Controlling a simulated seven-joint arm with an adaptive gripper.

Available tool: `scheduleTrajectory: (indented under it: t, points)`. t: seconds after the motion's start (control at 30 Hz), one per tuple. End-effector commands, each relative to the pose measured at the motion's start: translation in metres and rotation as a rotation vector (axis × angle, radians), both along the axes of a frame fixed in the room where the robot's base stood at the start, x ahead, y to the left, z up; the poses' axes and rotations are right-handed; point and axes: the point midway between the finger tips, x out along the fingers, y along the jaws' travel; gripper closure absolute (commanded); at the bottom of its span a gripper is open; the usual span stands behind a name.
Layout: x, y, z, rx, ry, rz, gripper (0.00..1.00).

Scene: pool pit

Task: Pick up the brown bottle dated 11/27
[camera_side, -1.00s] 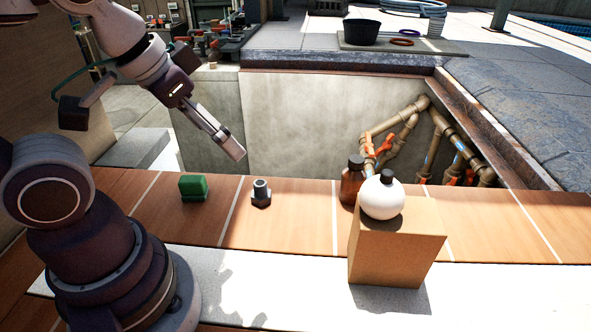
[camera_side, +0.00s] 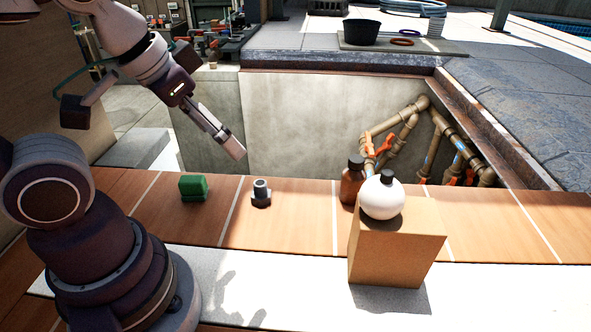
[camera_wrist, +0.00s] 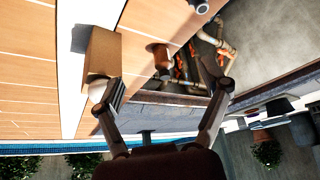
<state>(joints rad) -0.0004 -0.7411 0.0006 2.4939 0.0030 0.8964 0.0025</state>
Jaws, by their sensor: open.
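The brown bottle (camera_side: 352,182) with a dark cap stands upright on the wooden deck, just behind and left of the cardboard box. Its lower right is partly hidden by the white bottle and box, and no date is readable. In the wrist view the brown bottle (camera_wrist: 161,57) shows between the spread fingers, some way beyond them. My gripper (camera_side: 235,150) is in the air over the pit edge, well left of the bottle and apart from it. In the wrist view my gripper (camera_wrist: 162,92) is open and empty.
A round white bottle (camera_side: 381,200) with a black cap stands on the cardboard box (camera_side: 398,248). A grey fitting (camera_side: 261,194) and a green block (camera_side: 193,187) sit on the deck to the left. Pipes (camera_side: 437,120) with orange valves stand in the pit behind.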

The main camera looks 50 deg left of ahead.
Motion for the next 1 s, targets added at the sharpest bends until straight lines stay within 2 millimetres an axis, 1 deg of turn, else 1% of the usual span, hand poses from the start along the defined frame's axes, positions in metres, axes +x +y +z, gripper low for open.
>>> scheduleTrajectory:
  t: [0.07,0.13,0.17,0.2,0.27,0.3,0.37,0.4,0.5,0.6,0.67,0.9,1.0]
  points:
    - [0.011,-0.002,0.002,0.000,0.003,-0.023,0.24]
    - [0.032,-0.004,0.005,-0.001,0.003,-0.066,0.24]
    - [0.044,-0.005,0.005,-0.002,0.001,-0.089,0.24]
    - [0.062,-0.007,0.004,-0.004,-0.003,-0.121,0.24]
    - [0.090,-0.009,-0.001,-0.006,-0.012,-0.173,0.24]
    - [0.109,-0.009,-0.007,-0.007,-0.019,-0.205,0.24]
    - [0.136,-0.009,-0.019,-0.009,-0.031,-0.251,0.24]
    - [0.152,-0.010,-0.029,-0.011,-0.040,-0.279,0.24]
    - [0.182,-0.009,-0.053,-0.013,-0.058,-0.337,0.24]
    - [0.198,-0.009,-0.071,-0.015,-0.071,-0.372,0.24]
    - [0.203,-0.010,-0.077,-0.016,-0.077,-0.384,0.24]
    - [0.225,-0.018,-0.114,-0.016,-0.076,-0.391,0.24]
    - [0.230,-0.020,-0.123,-0.016,-0.077,-0.390,0.24]
